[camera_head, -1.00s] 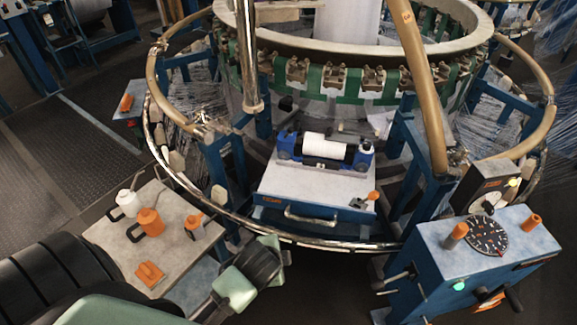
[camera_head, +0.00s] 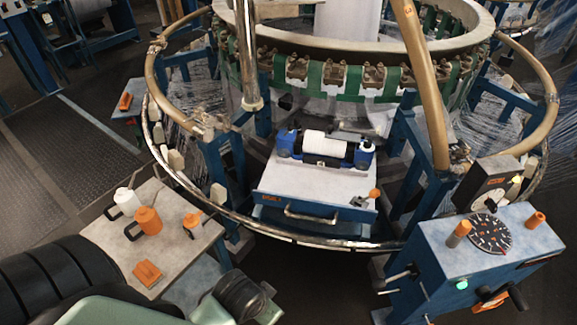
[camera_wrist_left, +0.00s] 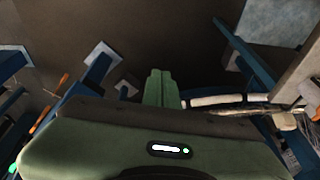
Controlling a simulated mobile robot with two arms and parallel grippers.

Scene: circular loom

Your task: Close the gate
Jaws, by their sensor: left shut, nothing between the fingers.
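A thick brass tube (camera_head: 425,85) with an orange label rises steeply from a hinge-like joint at the right end of the loom's brass guard rail (camera_head: 525,125); it looks like the gate, standing up. The rail's left part (camera_head: 160,85) ends at a bracket, with a wide gap between the two ends. My left gripper (camera_wrist_left: 161,85) is shut and empty in the left wrist view, over dark floor. In the head view my left arm lies at the bottom, its wrist low in front of the loom, and the fingers are hard to make out. My right gripper is not in view.
A side table (camera_head: 190,260) with a white bottle, an orange can and small orange items stands at left. A blue control box (camera_head: 475,245) with a dial stands at right. A drawer unit (camera_head: 315,187) with a white roll sits in the gap. Dark floor is free in front.

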